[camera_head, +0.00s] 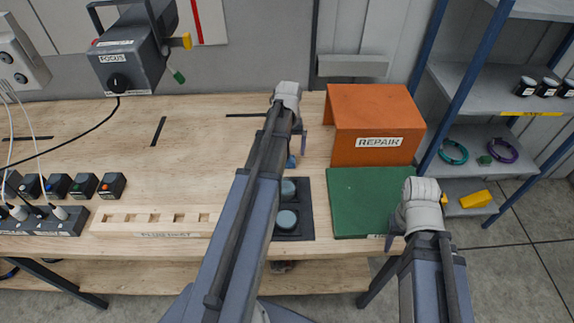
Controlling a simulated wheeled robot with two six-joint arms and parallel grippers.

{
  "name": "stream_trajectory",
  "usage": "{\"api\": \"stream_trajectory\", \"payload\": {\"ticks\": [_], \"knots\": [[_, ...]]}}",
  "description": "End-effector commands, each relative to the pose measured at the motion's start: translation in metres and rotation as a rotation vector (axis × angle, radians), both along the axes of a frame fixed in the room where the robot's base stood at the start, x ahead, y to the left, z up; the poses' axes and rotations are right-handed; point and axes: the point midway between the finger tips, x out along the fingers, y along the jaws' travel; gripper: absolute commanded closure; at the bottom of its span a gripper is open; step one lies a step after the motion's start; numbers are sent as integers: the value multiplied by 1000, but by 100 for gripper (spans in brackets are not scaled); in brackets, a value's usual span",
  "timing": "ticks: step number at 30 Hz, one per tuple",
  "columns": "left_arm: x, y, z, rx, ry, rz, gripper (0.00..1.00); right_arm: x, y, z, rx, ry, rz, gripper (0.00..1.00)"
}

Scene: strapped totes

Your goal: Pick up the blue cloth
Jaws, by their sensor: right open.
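A small blue patch (291,162) shows on the workbench beside my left arm, above the dark tray. It may be the blue cloth, but most of it is hidden by the arm and I cannot tell for sure. My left gripper (299,143) hangs below its wrist near this patch, mostly hidden by the arm; its jaws cannot be made out. My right gripper (395,240) is open at the front edge of the green mat (360,200), partly hidden by its wrist. I see nothing held in it.
An orange REPAIR box (370,115) stands behind the green mat. A dark tray (306,215) holds round grey-blue pieces. A wooden plug rest (150,220) lies left, with several button blocks (110,186) beyond. A shelf rack (480,95) stands right. The bench's back left is largely clear.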

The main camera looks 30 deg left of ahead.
Motion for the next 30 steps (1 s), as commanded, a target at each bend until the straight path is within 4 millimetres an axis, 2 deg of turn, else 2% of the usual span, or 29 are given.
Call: {"api": "stream_trajectory", "payload": {"ticks": [1, 8, 21, 30], "knots": [[0, 0, -6, 0, 0, 0, 0, 0, 0, -6, 0, 0, 0, 50], [1, 1, -8, 0, 0, 0, 0, 0, 0, -8, 0, 0, 0, 50], [5, 9, -55, 0, 0, 0, 0, 0, 0, -55, 0, 0, -1, 50], [5, 9, -55, 0, 0, -1, 0, 0, 0, -55, 0, 0, -1, 50]]}}
